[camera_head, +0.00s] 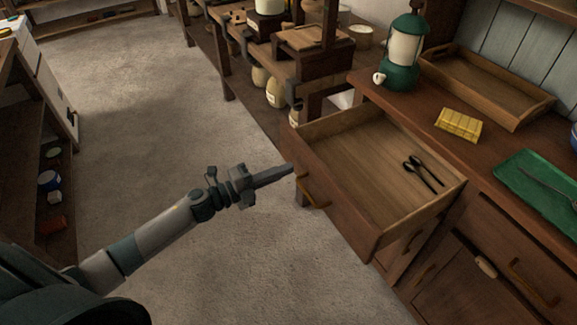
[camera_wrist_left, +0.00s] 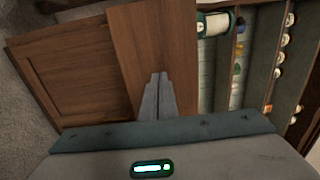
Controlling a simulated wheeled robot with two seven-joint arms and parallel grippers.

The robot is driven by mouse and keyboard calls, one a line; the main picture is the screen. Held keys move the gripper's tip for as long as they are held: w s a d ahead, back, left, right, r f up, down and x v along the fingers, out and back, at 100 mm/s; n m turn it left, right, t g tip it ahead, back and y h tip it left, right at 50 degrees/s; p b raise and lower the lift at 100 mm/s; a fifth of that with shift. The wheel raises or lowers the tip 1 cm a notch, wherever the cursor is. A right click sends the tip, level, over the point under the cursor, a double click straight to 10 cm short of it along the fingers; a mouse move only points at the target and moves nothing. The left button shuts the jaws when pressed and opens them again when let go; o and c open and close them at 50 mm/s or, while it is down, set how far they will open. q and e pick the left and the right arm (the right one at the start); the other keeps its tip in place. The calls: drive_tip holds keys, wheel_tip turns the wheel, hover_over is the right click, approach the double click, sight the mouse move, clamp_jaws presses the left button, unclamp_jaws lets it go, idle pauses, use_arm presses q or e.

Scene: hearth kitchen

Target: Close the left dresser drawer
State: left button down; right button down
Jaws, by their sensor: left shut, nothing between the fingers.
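The left dresser drawer (camera_head: 345,170) is pulled out from the wooden dresser (camera_head: 480,150) in the head view. Its inside shows, with two dark utensils (camera_head: 424,173) lying in it. A curved handle (camera_head: 313,196) is on its front. In the left wrist view, the shut fingers (camera_wrist_left: 158,82) point at a brown wooden panel (camera_wrist_left: 155,45). My right gripper is not in view.
Wooden shelving (camera_head: 225,60) with jars stands behind the drawer. The floor (camera_head: 150,110) left of the drawer is clear.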

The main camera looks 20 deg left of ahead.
use_arm(q)
drive_tip(key=shift+x, duration=1)
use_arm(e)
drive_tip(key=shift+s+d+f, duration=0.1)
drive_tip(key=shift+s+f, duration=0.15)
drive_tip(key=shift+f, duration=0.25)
use_arm(q)
drive_tip(key=shift+d, duration=0.1)
